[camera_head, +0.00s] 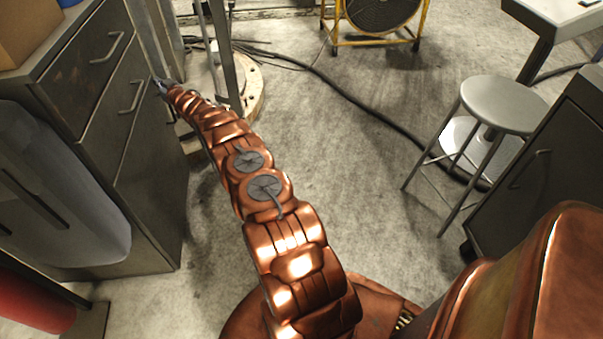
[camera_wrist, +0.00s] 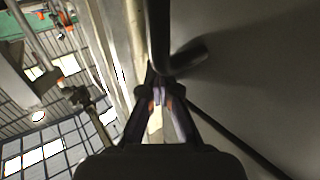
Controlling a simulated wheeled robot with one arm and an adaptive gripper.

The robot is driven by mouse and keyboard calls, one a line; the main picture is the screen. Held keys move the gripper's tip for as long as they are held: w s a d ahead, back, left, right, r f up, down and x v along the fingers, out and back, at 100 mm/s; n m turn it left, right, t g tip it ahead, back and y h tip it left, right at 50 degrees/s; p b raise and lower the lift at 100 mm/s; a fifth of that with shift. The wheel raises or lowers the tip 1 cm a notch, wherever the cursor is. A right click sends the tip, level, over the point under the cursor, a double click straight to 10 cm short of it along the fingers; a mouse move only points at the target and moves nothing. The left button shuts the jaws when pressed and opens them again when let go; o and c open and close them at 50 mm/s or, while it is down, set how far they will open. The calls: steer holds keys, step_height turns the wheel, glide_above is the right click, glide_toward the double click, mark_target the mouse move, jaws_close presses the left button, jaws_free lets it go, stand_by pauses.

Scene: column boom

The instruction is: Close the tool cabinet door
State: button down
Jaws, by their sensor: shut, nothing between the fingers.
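The grey tool cabinet (camera_head: 75,85) stands at the left of the head view, with bar handles on its front. I cannot tell from here whether its door panel (camera_head: 152,185) stands ajar. My gripper (camera_head: 160,86) is at the far right edge of the cabinet front, at the end of my copper arm. In the wrist view my gripper (camera_wrist: 162,92) is shut and empty. A dark bent handle (camera_wrist: 160,40) is just ahead of the fingertips, beside a plain grey panel (camera_wrist: 255,80). I cannot tell whether the fingers touch the handle.
A metal pole stand (camera_head: 228,60) with a round base is just right of my gripper. A yellow-framed fan (camera_head: 378,15) is at the back. A dark cable (camera_head: 345,95) crosses the floor to a stool (camera_head: 503,104).

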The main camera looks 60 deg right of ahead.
steer(key=shift+w+a, duration=0.3)
steer(key=shift+a, duration=0.2)
steer(key=shift+w+a+r, duration=0.1)
steer(key=shift+w+a, duration=0.05)
steer(key=shift+a, duration=0.1)
steer(key=shift+d, duration=0.1)
steer(key=s+d+p, duration=0.1)
steer(key=s+d, duration=0.9)
steer(key=s, duration=0.1)
steer(key=shift+d+p, duration=0.3)
